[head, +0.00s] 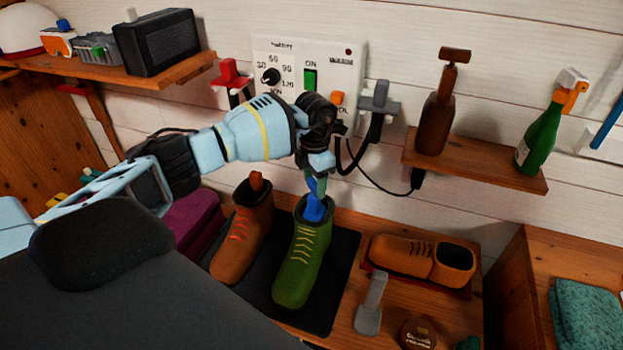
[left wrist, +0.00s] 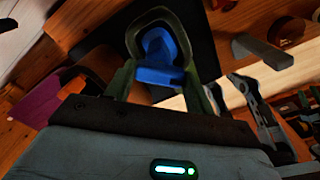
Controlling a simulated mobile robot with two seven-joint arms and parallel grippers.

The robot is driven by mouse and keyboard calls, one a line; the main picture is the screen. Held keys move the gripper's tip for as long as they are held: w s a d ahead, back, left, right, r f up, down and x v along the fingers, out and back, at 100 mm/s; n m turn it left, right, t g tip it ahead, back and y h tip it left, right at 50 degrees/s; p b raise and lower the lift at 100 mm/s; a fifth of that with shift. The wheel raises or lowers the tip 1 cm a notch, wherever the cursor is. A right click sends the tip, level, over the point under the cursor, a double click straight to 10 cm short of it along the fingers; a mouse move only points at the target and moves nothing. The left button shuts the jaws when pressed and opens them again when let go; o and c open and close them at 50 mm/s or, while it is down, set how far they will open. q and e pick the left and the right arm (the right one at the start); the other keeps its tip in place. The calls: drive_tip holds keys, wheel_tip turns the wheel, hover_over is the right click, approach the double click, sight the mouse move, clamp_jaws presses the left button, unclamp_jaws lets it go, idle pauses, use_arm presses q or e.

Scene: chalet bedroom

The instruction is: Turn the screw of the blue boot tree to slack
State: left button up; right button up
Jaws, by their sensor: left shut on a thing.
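The blue boot tree (head: 314,208) stands in the green boot (head: 299,266), its top rising out of the boot's opening. It also shows in the left wrist view (left wrist: 154,46) inside the dark boot opening. My left gripper (head: 316,183) is directly above the boot, pointing down. In the left wrist view its fingers (left wrist: 160,84) are on either side of the blue screw handle (left wrist: 158,76), shut on it. The fingers partly hide the screw in the head view. I cannot make out my right gripper.
A brown boot (head: 242,235) stands left of the green one on a dark mat (head: 338,255). An orange-brown shoe (head: 402,256) and a grey tool (head: 370,305) lie to the right. A cable hangs close behind my gripper.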

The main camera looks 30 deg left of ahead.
sight(315, 183)
use_arm(q)
drive_tip(key=n, duration=0.2)
drive_tip(key=n+p, duration=0.1)
drive_tip(key=shift+r+n, duration=0.25)
drive_tip(key=shift+n, duration=0.15)
drive_tip(key=n+p, duration=0.1)
drive_tip(key=n, duration=0.2)
drive_tip(key=shift+f, duration=0.2)
use_arm(e)
drive_tip(key=r, duration=0.1)
drive_tip(key=w+r, duration=0.1)
drive_tip(key=w, duration=0.1)
drive_tip(key=shift+w+d+r+t, duration=0.2)
drive_tip(key=shift+d+r+t, duration=0.05)
drive_tip(key=shift+r+t, duration=0.15)
use_arm(q)
drive_tip(key=o, duration=1)
drive_tip(key=shift+r, duration=3.9)
use_arm(e)
drive_tip(key=shift+r, duration=0.1)
